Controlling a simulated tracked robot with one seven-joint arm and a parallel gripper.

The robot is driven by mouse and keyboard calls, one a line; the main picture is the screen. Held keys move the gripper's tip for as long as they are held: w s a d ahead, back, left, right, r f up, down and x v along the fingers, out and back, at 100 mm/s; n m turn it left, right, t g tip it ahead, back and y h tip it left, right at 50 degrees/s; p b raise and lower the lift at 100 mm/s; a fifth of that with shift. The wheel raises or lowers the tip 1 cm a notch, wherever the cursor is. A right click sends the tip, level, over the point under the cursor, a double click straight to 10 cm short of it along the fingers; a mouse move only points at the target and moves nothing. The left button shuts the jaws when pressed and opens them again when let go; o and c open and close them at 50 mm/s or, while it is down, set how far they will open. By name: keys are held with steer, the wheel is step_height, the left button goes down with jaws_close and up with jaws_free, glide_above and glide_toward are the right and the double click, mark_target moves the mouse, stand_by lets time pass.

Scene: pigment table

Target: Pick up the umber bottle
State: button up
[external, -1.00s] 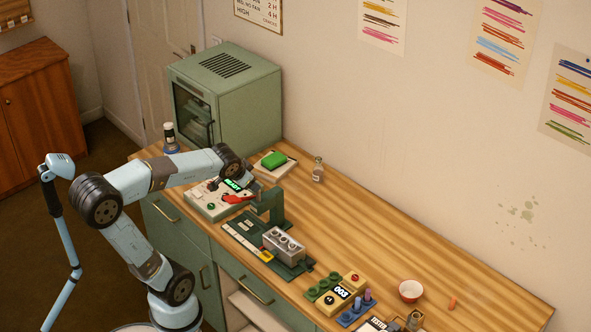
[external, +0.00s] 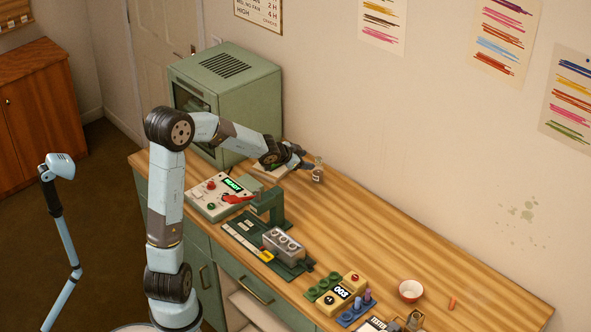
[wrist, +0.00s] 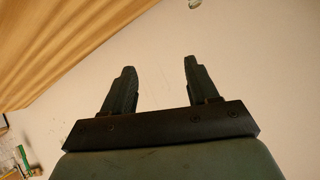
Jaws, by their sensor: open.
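A small glass bottle (external: 317,172) with a pale label stands upright on the table against the wall side. Its label is too small to read, so I cannot tell if it is the umber bottle. My gripper (external: 304,160) is close to its left, with a blue-grey finger near the bottle; I cannot tell if they touch. In the wrist view my gripper (wrist: 158,78) is open, with nothing between its two dark fingers. A small greyish thing at the top edge there is cut off and unclear. A dark bottle seen earlier by the green oven is hidden behind my arm.
The green oven (external: 225,100) stands at the back left.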

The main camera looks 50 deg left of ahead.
steer(key=w+a+f+t+h, duration=0.2)
steer(key=w+a+f+h, duration=0.15)
steer(key=w, duration=0.25)
steer(key=t+h, duration=0.3)
glide_above(318, 172)
steer(key=s+a, duration=0.4)
step_height(318, 172, down, 8)
steer(key=w, duration=0.1)
steer(key=shift+y, duration=0.25)
steer(key=shift+d+x, duration=0.1)
steer(key=shift+x, duration=1.7)
steer(key=shift+d+x, duration=0.15)
steer(key=shift+x, duration=1.6)
steer(key=shift+s+f, duration=0.1)
steer(key=shift+s, duration=0.05)
jaws_close()
